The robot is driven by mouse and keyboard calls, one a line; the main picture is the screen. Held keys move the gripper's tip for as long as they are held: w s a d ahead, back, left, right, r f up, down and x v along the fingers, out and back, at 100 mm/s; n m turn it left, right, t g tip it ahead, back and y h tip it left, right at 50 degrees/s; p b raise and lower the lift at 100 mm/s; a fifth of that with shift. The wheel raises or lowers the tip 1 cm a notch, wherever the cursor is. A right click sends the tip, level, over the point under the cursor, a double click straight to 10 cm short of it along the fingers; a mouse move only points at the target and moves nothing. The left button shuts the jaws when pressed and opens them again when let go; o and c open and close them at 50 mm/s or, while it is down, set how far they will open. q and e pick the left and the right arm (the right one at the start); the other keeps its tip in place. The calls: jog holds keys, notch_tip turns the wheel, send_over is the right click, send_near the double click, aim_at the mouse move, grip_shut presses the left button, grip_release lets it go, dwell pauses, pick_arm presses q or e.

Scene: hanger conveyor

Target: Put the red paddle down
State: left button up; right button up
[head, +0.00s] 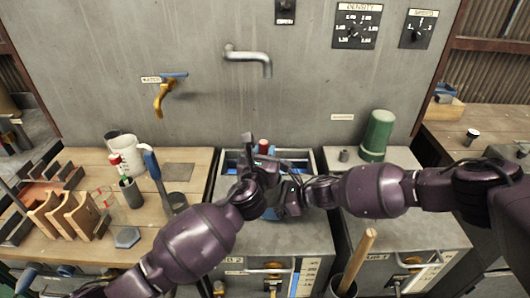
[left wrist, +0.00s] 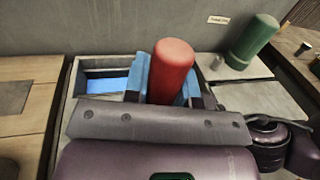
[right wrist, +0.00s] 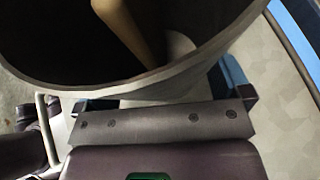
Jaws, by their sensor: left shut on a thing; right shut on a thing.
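The red paddle's round red handle (left wrist: 172,70) stands up between the blue finger pads of my left gripper (left wrist: 165,85), which is shut on it. In the head view its red top (head: 263,146) shows over the middle tank (head: 305,158), with my left gripper (head: 262,168) just in front. The lower part of the paddle is hidden. My right gripper (head: 285,193) is just below and right of the left one. In the right wrist view it is shut at a round grey vessel (right wrist: 190,90) with a dark inside, which holds a tan rod (right wrist: 128,25).
A green cylinder (head: 377,135) stands on the right cabinet. A bucket with a wooden stick (head: 358,255) is at the front. A tap (head: 248,57) juts from the wall.

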jog(key=shift+f, duration=0.1)
pick_arm(q)
jog(key=o, duration=0.9)
jog(key=shift+f, duration=0.1)
jog(key=v, duration=1.2)
